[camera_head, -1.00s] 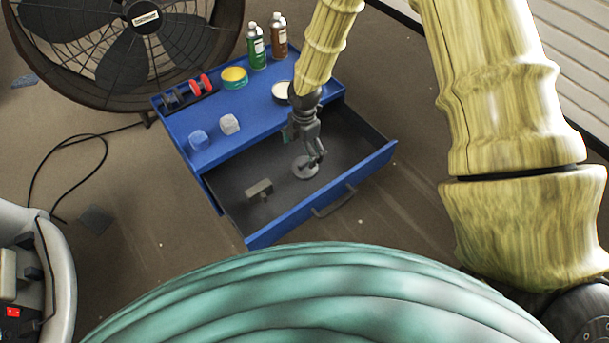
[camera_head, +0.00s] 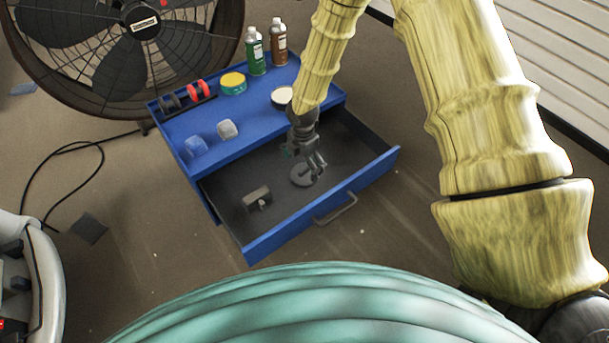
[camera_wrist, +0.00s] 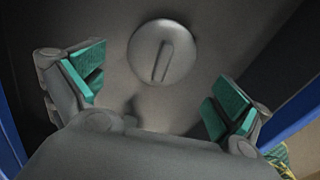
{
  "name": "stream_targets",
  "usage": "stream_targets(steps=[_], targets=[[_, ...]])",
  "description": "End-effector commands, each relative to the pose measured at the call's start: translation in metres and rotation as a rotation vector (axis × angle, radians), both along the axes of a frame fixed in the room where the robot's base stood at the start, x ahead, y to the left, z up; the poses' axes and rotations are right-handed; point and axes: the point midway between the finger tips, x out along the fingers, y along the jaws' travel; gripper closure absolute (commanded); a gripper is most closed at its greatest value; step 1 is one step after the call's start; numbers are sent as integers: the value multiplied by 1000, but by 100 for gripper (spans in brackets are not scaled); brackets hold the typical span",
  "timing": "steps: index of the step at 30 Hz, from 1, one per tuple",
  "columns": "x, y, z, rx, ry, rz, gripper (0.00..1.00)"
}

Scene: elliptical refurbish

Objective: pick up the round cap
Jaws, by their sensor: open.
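The round cap (camera_head: 303,176) is a grey disc with a raised bar across its middle. It lies on the floor of the open blue drawer (camera_head: 349,193), and it also shows in the wrist view (camera_wrist: 148,62), upper middle. My gripper (camera_head: 317,172) hangs inside the drawer over the cap and hides part of it in the head view. In the wrist view my gripper (camera_wrist: 157,92) has its green-padded fingers spread wide with nothing between them. The cap appears beyond the fingertips, apart from them.
A grey block-like part (camera_head: 257,198) lies in the drawer to the left. The cabinet top (camera_head: 240,147) holds cans, blue and grey pieces, tape and two spray bottles. The drawer's blue front wall, with its handle (camera_head: 337,209), stands close to my gripper. A big fan (camera_head: 125,45) is behind.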

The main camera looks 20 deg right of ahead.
Motion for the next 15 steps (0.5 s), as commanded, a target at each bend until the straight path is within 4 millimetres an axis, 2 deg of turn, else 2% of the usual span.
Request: stream_targets(steps=[1,7,15], targets=[[-1,-1,-11,-1,2,0,0],[0,-2,-35,0,1,0,0],[0,-2,-39,0,0,-1,0]])
